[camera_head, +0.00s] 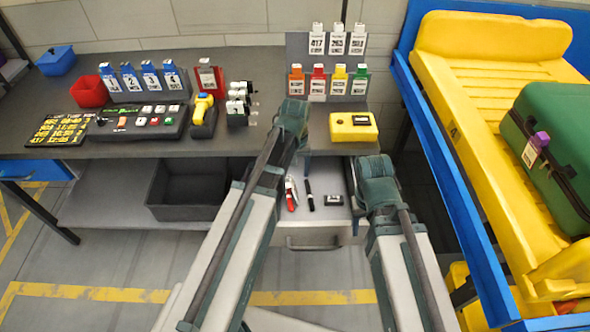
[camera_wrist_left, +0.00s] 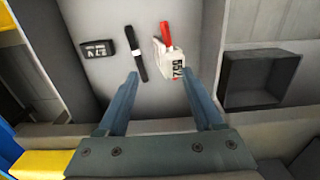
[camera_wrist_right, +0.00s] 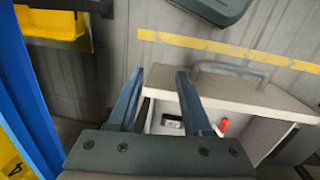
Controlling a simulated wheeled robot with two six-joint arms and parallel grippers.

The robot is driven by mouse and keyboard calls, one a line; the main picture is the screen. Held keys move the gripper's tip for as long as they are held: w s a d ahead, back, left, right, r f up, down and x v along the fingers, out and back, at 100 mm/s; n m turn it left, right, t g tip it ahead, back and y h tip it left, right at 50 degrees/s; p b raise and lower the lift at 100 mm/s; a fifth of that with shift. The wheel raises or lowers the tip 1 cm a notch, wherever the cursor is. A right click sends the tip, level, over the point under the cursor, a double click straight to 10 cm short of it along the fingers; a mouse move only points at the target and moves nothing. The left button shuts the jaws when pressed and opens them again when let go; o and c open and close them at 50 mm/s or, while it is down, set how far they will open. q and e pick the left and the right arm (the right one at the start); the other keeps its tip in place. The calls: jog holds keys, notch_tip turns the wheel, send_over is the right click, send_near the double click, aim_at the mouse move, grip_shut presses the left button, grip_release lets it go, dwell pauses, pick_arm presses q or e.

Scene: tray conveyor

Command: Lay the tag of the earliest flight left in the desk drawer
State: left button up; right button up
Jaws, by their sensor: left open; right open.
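The desk drawer (camera_head: 330,222) stands open below the desktop. In the left wrist view a white tag (camera_wrist_left: 170,62) with black print, possibly 557, lies in it against a red pen-like item (camera_wrist_left: 167,35). My left gripper (camera_wrist_left: 160,75) is open and empty above the drawer, the tag just beyond its fingertips. In the head view my left arm covers part of the drawer's left side. My right gripper (camera_wrist_right: 160,74) is open and empty near the drawer's front handle (camera_wrist_right: 235,70). White numbered tags (camera_head: 337,41) hang on the grey rack behind the desk.
The drawer also holds a black marker (camera_wrist_left: 136,52) and a small black labelled box (camera_wrist_left: 97,48). A flight board (camera_head: 60,130) with yellow text lies at the desk's left. A yellow box (camera_head: 353,127) sits above the drawer. A yellow-and-blue conveyor (camera_head: 450,170) with a green suitcase (camera_head: 560,130) stands at right.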

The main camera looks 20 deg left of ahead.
pick_arm(q)
notch_tip(320, 180, up, 7)
jog(key=p, duration=0.6)
jog(key=s+d+m+y, duration=0.1)
jog(key=s+d+m, duration=0.6)
jog(key=s+d, duration=0.3)
jog(key=s, duration=0.4)
jog(key=shift+d, duration=0.35)
jog(key=shift+r, duration=0.1)
